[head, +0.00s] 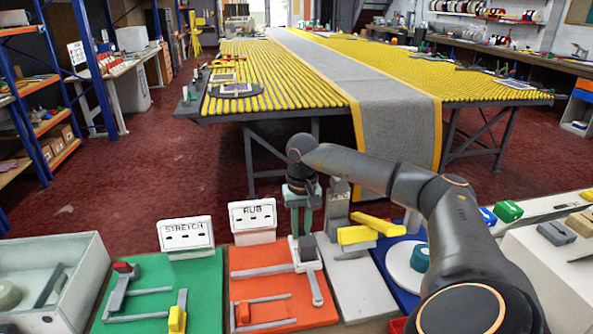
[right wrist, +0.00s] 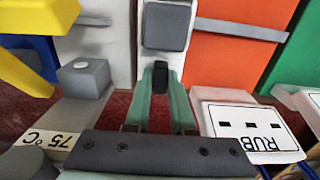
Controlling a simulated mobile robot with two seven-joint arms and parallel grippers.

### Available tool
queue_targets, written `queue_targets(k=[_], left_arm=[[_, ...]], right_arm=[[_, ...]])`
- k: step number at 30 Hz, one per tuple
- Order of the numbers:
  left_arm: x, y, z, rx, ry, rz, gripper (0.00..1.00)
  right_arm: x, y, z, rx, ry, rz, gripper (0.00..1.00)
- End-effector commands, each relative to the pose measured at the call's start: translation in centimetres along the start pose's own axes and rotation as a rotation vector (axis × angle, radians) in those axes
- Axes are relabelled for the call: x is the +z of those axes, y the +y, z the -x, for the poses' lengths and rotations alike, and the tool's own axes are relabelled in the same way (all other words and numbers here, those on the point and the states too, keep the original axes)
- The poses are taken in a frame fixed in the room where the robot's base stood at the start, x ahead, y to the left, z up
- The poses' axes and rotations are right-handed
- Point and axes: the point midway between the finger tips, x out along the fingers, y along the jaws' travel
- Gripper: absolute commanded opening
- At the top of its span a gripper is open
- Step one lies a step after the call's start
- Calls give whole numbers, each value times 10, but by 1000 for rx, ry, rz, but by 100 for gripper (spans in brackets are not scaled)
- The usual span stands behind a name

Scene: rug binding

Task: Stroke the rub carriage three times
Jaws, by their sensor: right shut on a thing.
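The rub carriage (head: 308,266) is a pale plate with a grey block and a dark knob, at the far right corner of the orange board (head: 262,261). A white sign reading RUB (head: 252,215) stands behind the board. My right gripper (head: 302,232) reaches down over the carriage. In the right wrist view its green fingers (right wrist: 161,88) are shut on the carriage's dark knob (right wrist: 160,77), in front of the grey block (right wrist: 166,26). The fingertips are partly hidden in the head view. My left gripper is not in view.
Left of the orange board is a green STRETCH board (head: 150,279) with red and yellow parts. Right of it are a grey panel with a yellow lever (head: 357,235) and a white disc (head: 402,266) on blue. A long slatted table (head: 230,104) stands behind.

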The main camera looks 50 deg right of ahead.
Motion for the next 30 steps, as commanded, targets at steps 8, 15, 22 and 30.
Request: queue_targets(k=[8,15,22,30], left_arm=[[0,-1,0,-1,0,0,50],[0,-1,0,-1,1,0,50],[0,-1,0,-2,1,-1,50],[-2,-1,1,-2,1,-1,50]], right_arm=[[-1,6,0,14,-1,-8,32],[-1,4,0,10,-1,-6,52],[-1,3,2,7,0,-4,52],[-1,2,44,3,4,-4,52]])
